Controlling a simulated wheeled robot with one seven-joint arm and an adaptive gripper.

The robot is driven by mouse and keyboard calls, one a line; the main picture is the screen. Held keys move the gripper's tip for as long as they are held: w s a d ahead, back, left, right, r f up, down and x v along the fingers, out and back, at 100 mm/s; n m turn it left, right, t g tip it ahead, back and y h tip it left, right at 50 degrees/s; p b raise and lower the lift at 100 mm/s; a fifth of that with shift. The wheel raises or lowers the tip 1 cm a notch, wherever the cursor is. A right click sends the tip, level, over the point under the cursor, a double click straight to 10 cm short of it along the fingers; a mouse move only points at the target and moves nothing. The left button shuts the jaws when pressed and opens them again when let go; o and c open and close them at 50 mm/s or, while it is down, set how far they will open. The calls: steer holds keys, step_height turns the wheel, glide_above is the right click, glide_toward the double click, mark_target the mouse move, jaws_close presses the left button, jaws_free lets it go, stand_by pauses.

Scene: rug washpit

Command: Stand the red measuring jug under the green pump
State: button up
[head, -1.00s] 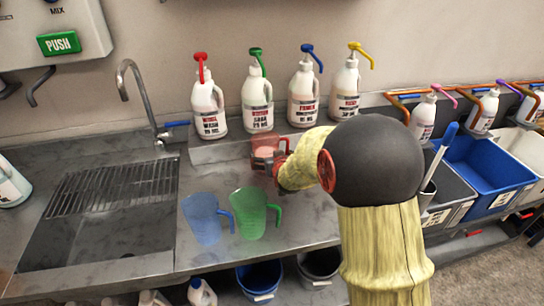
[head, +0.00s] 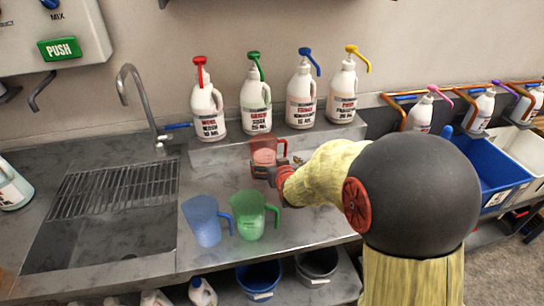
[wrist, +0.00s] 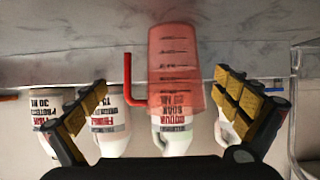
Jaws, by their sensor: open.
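The red measuring jug (head: 264,150) stands upright on the counter in front of the green-pump bottle (head: 256,104), roughly below the green pump (head: 255,60). Its base is partly hidden by my gripper (head: 264,172) in the head view. My gripper is open, just on the near side of the jug. In the wrist view, which is upside down, the jug (wrist: 176,70) shows between the spread fingers (wrist: 161,80) with a clear gap on each side. Its handle points left there. The green-pump bottle (wrist: 172,140) shows straight behind the jug.
Bottles with red (head: 208,110), blue (head: 303,95) and yellow (head: 342,92) pumps flank it on the raised ledge. A blue jug (head: 203,222) and a green jug (head: 249,215) stand at the front. The sink (head: 100,235) is left; bins (head: 487,178) are right.

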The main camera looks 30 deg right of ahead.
steer(key=shift+p+v, duration=0.35)
steer(key=shift+v, duration=1.75)
steer(key=shift+f, duration=0.1)
